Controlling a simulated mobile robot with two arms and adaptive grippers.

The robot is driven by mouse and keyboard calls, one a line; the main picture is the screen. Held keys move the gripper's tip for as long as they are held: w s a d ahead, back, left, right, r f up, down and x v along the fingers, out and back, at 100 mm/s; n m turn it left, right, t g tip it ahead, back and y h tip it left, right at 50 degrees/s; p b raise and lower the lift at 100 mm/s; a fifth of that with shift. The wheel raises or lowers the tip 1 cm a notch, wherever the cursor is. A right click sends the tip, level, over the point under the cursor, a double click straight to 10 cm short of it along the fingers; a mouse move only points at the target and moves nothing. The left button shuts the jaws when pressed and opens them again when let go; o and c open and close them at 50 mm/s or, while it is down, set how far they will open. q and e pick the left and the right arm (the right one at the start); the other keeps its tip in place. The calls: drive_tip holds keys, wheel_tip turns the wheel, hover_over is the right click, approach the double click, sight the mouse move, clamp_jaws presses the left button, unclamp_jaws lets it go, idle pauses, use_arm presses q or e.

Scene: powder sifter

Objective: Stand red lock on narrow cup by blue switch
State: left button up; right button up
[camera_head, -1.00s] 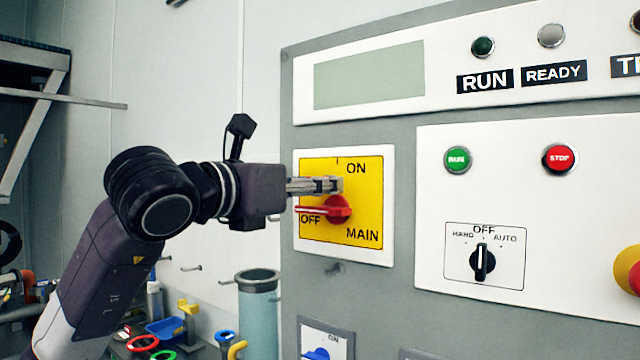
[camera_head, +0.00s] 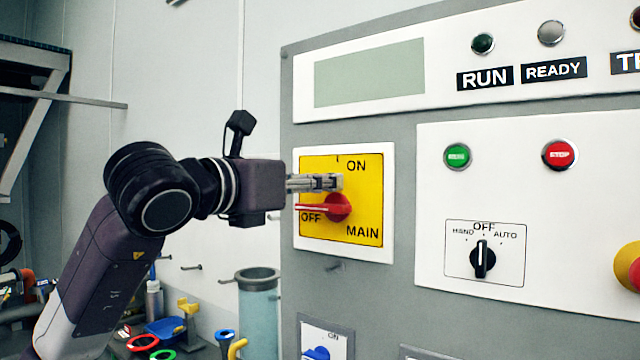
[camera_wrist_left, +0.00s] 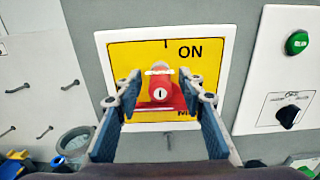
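A red rotary handle (camera_head: 335,207) sits on the yellow ON/OFF MAIN plate (camera_head: 365,215), its bar pointing left to OFF. In the left wrist view, a red body with a round white face (camera_wrist_left: 160,93) lies between my fingers; I cannot tell whether it is a lock or the handle. My left gripper (camera_head: 335,183) is at the plate, just above the handle; the wrist view shows its fingers (camera_wrist_left: 160,100) apart. The blue switch (camera_head: 318,353) shows at the bottom edge. A tall teal cylinder (camera_head: 258,315) stands left of it; I cannot tell if it is the narrow cup.
The grey cabinet (camera_head: 402,200) fills the right, with a black selector (camera_head: 482,259) and red stop button (camera_head: 559,155). Pegs (camera_head: 191,267) stick out of the wall. Red and green rings and a blue tray (camera_head: 165,328) crowd the lower left.

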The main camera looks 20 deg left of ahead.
idle(0.5)
use_arm(q)
clamp_jaws()
idle(0.3)
drive_tip(key=shift+s+b, duration=0.1)
drive_tip(key=shift+b, duration=0.2)
drive_tip(key=shift+f, duration=0.15)
drive_tip(key=b+v, duration=0.1)
drive_tip(key=v, duration=0.1)
drive_tip(key=shift+s+a, duration=0.1)
drive_tip(key=shift+s, duration=0.15)
